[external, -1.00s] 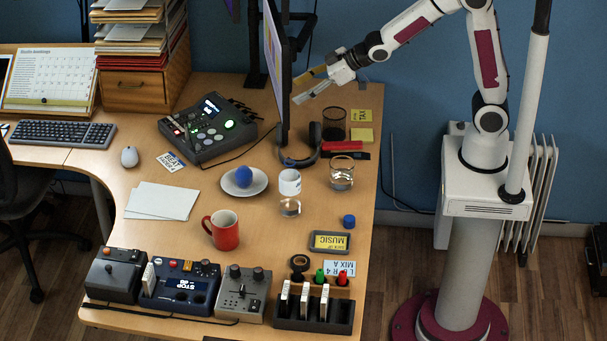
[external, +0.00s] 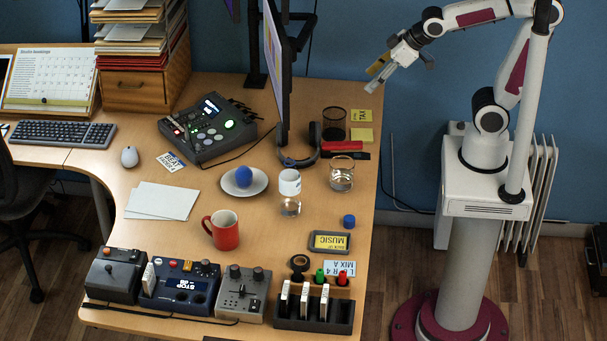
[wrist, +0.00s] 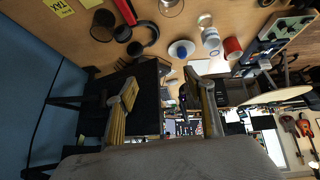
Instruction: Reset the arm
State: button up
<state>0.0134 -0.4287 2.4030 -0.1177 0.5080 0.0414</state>
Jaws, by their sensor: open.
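My gripper (external: 380,71) is open and empty. In the external view it is in the air off the right edge of the desk, against the blue wall, with its fingers pointing down and left. In the wrist view both yellow-sided fingers of my gripper (wrist: 163,100) are spread wide with nothing between them. My arm folds back toward its base at the right.
A monitor (external: 274,60) stands left of my gripper. Air around my gripper is clear.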

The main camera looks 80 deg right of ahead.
jog(key=s+a+f+g, duration=0.1)
jog(key=s+a+g, duration=0.1)
jog(key=s, duration=1.1)
jog(key=shift+s+y, duration=0.3)
jog(key=shift+y, duration=0.1)
dwell(0.4)
